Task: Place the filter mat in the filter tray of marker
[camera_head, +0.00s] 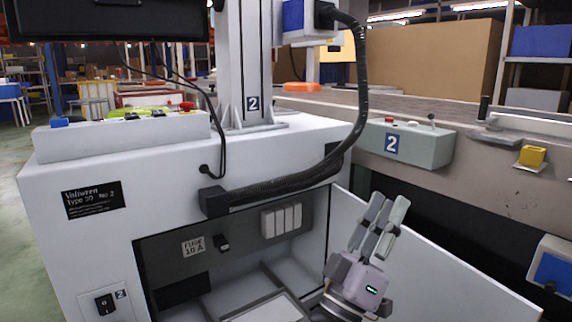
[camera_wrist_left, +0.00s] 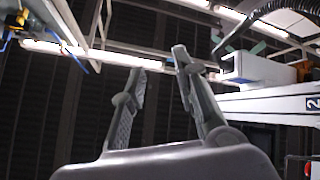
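My left gripper (camera_head: 388,204) is in front of the open lower bay of the white machine (camera_head: 110,165), at the right, with its fingers pointing up. The left wrist view shows its two fingers (camera_wrist_left: 160,65) apart with nothing between them. In the bottom of the bay lies a pale flat panel (camera_head: 268,309), cut off by the lower picture edge. I cannot tell whether it is the filter tray or the filter mat. No other thing that looks like a mat shows. My right gripper is not in view.
An open white door panel (camera_head: 440,270) stands right of the bay, close to my left gripper. A thick black hose (camera_head: 290,182) crosses the machine's front. A grey control box (camera_head: 410,143) marked 2 sits beside the conveyor (camera_head: 400,103). A rocker switch (camera_head: 104,304) is at lower left.

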